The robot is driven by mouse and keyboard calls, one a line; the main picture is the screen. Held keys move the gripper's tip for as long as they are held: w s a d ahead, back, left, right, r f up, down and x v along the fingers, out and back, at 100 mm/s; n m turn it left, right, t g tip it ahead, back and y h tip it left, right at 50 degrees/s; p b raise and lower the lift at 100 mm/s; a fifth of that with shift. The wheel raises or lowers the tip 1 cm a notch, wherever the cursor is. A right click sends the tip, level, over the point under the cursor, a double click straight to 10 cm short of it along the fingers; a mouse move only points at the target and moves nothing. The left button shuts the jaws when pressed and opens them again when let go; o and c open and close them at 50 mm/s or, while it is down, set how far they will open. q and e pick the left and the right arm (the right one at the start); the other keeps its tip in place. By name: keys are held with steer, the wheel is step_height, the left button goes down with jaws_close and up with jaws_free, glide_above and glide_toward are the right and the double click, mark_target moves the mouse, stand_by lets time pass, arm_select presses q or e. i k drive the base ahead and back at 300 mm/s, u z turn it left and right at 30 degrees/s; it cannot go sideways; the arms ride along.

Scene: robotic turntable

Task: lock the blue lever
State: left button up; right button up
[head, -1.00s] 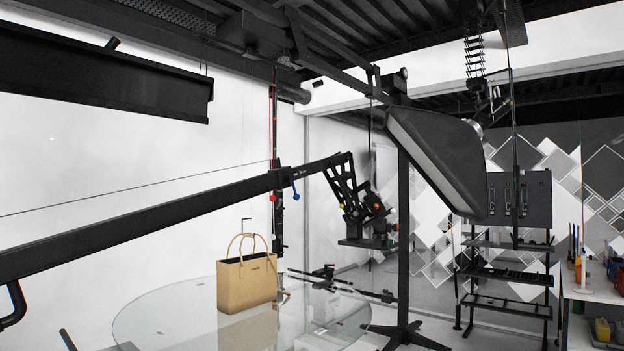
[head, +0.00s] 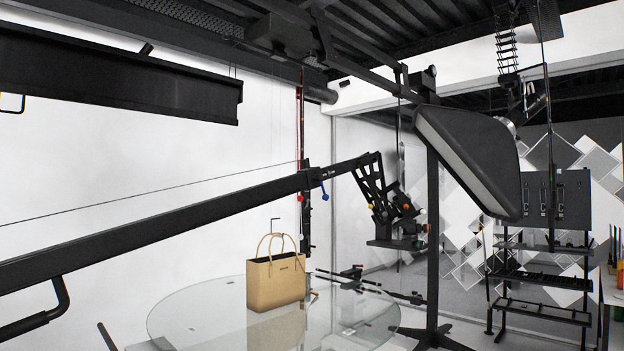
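A small blue lever (head: 324,190) hangs on the underside of a long black boom (head: 180,222), close to the boom's far end. It points down and slightly right. A small red knob (head: 300,198) sits just left of it. The boom rises from the lower left to a jointed black head (head: 392,205) above the glass turntable. Neither of my grippers is in view, so nothing of mine is seen touching the lever.
A tan handbag (head: 275,283) stands on the round glass turntable (head: 185,318). A softbox lamp (head: 470,160) on a black stand (head: 432,250) is to the right. A black beam (head: 110,82) hangs at upper left. Shelves (head: 540,290) stand at the right.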

mark_target(318, 177)
steer(key=u, duration=1.4)
steer(key=i, duration=0.1)
steer(key=z, duration=3)
steer(key=i, duration=1.1)
steer(key=u, duration=4.1)
steer(key=k, duration=0.15)
steer(key=z, duration=2.1)
steer(key=i, duration=0.55)
steer(key=z, duration=0.05)
